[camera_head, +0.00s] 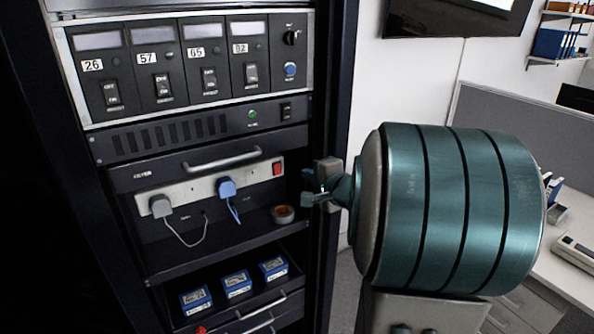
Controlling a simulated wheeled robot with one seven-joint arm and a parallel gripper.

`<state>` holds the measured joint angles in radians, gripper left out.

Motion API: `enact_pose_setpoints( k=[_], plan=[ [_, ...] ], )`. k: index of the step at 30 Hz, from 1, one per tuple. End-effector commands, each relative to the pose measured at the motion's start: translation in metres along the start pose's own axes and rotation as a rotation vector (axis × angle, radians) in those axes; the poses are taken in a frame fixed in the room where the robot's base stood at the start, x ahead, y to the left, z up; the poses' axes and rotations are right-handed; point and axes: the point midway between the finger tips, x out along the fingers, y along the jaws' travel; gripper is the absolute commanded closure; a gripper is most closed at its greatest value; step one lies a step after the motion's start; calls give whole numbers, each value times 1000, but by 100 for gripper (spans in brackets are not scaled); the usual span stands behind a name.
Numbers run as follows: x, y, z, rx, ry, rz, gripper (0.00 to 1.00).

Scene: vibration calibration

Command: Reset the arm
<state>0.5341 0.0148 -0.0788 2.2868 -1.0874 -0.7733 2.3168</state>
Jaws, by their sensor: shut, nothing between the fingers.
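A dark equipment rack (335,70) fills the left. It holds a panel (190,60) with several switches, a socket strip (195,190) with two plugs, a tape roll (283,214) and blue boxes (236,283). A white desk (570,255) stands behind the cylinder.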

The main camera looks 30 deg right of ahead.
Motion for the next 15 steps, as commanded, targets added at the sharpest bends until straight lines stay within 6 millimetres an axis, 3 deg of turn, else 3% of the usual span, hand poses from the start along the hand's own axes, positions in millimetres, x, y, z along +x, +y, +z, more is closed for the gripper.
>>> enact_pose_setpoints(
  k=[8, 15],
  plan=[
    [0, 0, 0, 0, 0, 0, 100],
    [-8, -1, 8, -272, 143, 103, 100]
  ],
)
